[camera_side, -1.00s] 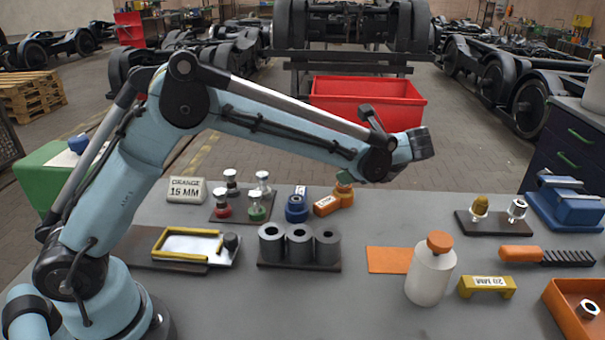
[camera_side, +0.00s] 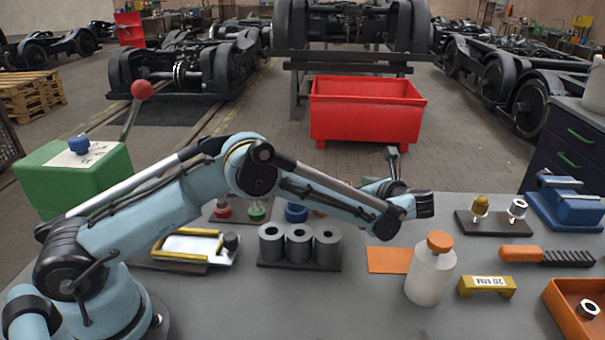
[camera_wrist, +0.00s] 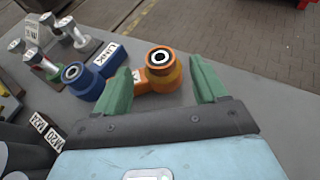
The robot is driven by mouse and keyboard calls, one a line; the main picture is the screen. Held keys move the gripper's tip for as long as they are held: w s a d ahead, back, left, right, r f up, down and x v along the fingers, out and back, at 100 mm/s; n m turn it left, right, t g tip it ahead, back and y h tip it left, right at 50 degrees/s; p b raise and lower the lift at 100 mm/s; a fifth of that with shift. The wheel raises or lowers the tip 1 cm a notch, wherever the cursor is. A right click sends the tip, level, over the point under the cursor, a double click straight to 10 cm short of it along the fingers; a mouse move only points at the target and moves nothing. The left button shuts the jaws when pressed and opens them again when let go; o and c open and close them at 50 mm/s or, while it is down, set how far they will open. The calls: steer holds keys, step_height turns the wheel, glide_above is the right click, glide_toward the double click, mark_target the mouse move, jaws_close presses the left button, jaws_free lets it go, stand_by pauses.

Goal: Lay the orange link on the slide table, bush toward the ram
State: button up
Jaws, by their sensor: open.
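The orange link (camera_wrist: 158,75) lies on the grey bench in the wrist view, its round bush upward and its labelled end toward the lower left. My gripper (camera_wrist: 163,86) is open, its green fingers on either side of the link with a gap at the right; I cannot tell whether the left one touches. In the side view my arm hides most of the link and the fingers. What looks like the slide table (camera_side: 190,245) is a pale plate with yellow rails, left of the ring blocks. A dark round piece (camera_side: 231,242), possibly the ram, stands at its right end.
A blue link (camera_wrist: 85,80) lies close left of the orange one, beside several small valve-like parts (camera_wrist: 70,32). Dark ring blocks (camera_side: 299,245) stand in front. A white bottle (camera_side: 430,272) and an orange mat (camera_side: 388,260) are to the right.

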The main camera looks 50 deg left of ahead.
steer(key=shift+x, duration=2.9)
jaws_close()
